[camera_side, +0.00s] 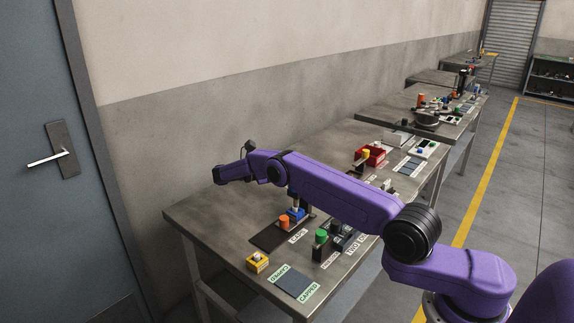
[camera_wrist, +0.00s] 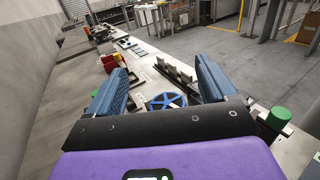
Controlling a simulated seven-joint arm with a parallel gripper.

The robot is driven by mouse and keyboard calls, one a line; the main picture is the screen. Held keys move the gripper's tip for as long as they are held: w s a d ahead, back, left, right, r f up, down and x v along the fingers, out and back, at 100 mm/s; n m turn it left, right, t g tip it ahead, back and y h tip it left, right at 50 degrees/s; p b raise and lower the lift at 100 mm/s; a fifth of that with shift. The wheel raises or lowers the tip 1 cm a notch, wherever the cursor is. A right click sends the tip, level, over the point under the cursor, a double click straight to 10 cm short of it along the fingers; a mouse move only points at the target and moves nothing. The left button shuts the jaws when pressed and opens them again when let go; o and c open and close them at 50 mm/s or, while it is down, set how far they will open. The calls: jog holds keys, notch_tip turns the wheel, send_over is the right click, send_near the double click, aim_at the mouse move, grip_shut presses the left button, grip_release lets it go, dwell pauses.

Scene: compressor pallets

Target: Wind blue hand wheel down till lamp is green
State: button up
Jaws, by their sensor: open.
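The blue hand wheel (camera_wrist: 167,101) shows in the wrist view, low between my fingers and beyond the gripper's palm. It is a spoked ring. My gripper (camera_wrist: 165,76) is open, with its two blue ribbed fingers apart and nothing held between them. In the side view my gripper (camera_side: 222,174) is at the far left end of the purple arm, above the bench's back edge. I cannot pick out the wheel there; the arm covers part of the bench. I cannot make out a lit lamp in either view.
The near bench (camera_side: 215,228) carries an orange cylinder (camera_side: 284,222), a blue block (camera_side: 296,214), a green-topped cylinder (camera_side: 320,236), a yellow box (camera_side: 257,261) and a red bin (camera_side: 371,155). The wall (camera_side: 250,105) runs behind. The bench's back left corner is bare.

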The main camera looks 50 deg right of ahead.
jog(key=d+m+y, duration=0.1)
jog(key=s+d+r+m+y, duration=0.1)
jog(key=m+y, duration=0.1)
jog(key=d+r+m+y, duration=0.1)
jog(key=m, duration=0.1)
jog(key=shift+s+d+t+y, duration=0.2)
jog(key=shift+d+t+y, duration=0.1)
jog(key=shift+d+y, duration=0.1)
notch_tip(320, 180, up, 10)
jog(key=m+t+y, duration=0.8)
jog(key=m+y, duration=0.3)
jog(key=m, duration=0.6)
jog(key=f, duration=1.1)
jog(key=a+f, duration=0.1)
jog(key=f, duration=0.5)
jog(key=shift+s, duration=0.1)
jog(key=shift+r, duration=0.1)
jog(key=c, duration=1.1)
jog(key=shift+o, duration=0.2)
